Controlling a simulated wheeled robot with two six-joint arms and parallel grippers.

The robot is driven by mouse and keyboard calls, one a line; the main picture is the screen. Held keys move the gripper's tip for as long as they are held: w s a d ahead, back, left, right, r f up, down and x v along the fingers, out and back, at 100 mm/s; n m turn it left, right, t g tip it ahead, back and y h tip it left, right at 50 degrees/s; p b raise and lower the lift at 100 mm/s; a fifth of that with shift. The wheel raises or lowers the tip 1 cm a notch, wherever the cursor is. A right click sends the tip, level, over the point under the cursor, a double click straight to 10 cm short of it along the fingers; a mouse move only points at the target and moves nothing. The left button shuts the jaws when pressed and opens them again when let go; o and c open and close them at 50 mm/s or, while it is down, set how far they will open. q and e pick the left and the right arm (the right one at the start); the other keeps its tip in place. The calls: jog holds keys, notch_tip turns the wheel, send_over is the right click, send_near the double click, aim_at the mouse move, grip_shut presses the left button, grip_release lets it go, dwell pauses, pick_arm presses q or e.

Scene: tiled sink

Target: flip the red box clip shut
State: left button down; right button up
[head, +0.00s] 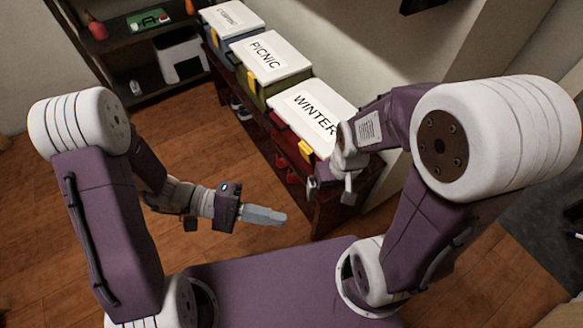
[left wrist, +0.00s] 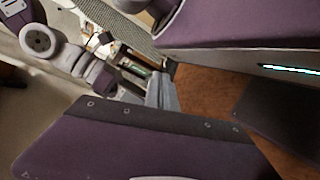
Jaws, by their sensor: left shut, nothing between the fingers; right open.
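The red box (head: 283,132) has a white lid (head: 313,106) labelled WINTER and stands at the near end of a dark bench. A yellow clip (head: 305,149) shows on its front side; the frame is too small to tell its exact angle. My right gripper (head: 334,190) is open at the near right corner of the red box and covers part of it; I cannot tell whether they touch. My left gripper (head: 280,217) is shut and empty, below and left of the box, apart from it. Its closed fingers also show in the left wrist view (left wrist: 162,92).
A green box (head: 262,92) labelled PICNIC and a blue box (head: 221,50) stand farther along the dark bench (head: 319,216), each with a white lid. Shoes lie under the bench. A dark shelf (head: 147,98) stands at back left. The wooden floor (head: 185,125) left of the bench is clear.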

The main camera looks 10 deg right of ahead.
aim_at(302, 151)
pick_arm(q)
jog(key=w+a+f+n+t+h+b, duration=0.3)
jog(key=w+f+n+t+h+b, duration=0.1)
jog(key=w+f+t+b, duration=0.7)
jog(key=w+t+b, duration=0.2)
jog(key=w+t, duration=0.1)
jog(key=shift+w+a+n, duration=0.2)
jog(key=shift+w+n, duration=0.05)
jog(key=shift+n, duration=0.05)
pick_arm(e)
notch_tip(302, 151, down, 15)
jog(key=shift+a, duration=0.35)
jog(key=shift+w+f, duration=0.1)
pick_arm(q)
jog(key=b+x, duration=0.3)
jog(key=x, duration=1)
jog(key=shift+d, duration=0.1)
jog(key=shift+w+d+r, duration=0.15)
jog(key=shift+w+d, duration=0.1)
jog(key=shift+d, duration=0.1)
pick_arm(e)
notch_tip(302, 151, down, 3)
jog(key=shift+f, duration=0.1)
